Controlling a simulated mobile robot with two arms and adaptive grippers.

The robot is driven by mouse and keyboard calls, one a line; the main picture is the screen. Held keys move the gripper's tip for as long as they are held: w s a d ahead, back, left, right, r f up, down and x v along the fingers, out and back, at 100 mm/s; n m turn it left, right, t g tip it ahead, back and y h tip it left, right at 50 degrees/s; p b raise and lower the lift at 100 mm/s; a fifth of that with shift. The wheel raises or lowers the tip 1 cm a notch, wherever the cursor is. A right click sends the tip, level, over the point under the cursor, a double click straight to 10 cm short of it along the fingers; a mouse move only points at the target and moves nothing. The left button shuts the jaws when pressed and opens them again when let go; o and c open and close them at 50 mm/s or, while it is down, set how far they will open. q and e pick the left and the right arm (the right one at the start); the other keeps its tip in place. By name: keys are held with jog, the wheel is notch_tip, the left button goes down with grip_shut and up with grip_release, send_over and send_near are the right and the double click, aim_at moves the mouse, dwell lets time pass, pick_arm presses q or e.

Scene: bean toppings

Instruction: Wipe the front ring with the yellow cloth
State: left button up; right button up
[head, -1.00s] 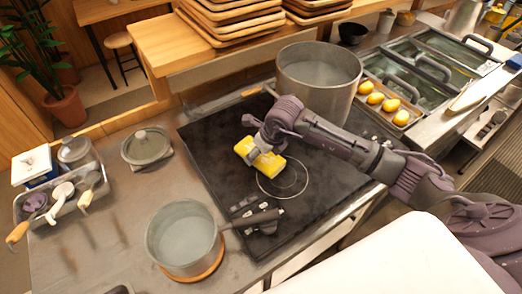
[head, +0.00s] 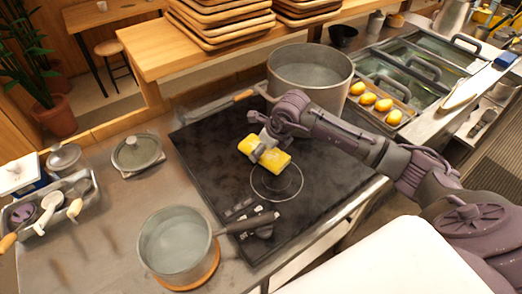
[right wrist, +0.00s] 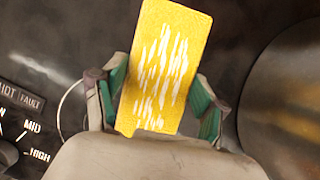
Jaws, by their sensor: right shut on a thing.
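The yellow cloth (head: 277,161) looks like a thick yellow block, and its face shows white streaks in the right wrist view (right wrist: 162,70). My right gripper (head: 268,145) is shut on it from above, with a finger on each side. The front ring (head: 277,186) is a thin pale circle on the black cooktop (head: 215,150). The cloth is over the ring's far edge and hides part of it; I cannot tell whether it touches the surface. My left gripper is not in view.
A large steel pot (head: 309,85) stands on the cooktop behind the cloth. A saucepan (head: 177,243) sits on a wooden trivet at the front left, its handle reaching over the cooktop's edge near the knobs (head: 245,212). A lidded dish (head: 137,153) is left of the cooktop.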

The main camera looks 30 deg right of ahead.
aim_at(250, 161)
jog(key=shift+f, duration=0.1)
jog(key=shift+s+a, duration=0.2)
jog(key=shift+a, duration=0.8)
jog(key=shift+s+a, duration=0.15)
jog(key=shift+a, duration=0.85)
jog(key=shift+d, duration=0.15)
jog(key=shift+w+d+b, duration=0.1)
jog(key=shift+d+b, duration=0.25)
jog(key=shift+d, duration=0.05)
jog(key=shift+w+d+b, duration=0.2)
jog(key=shift+d+b, duration=0.3)
jog(key=shift+d, duration=1.05)
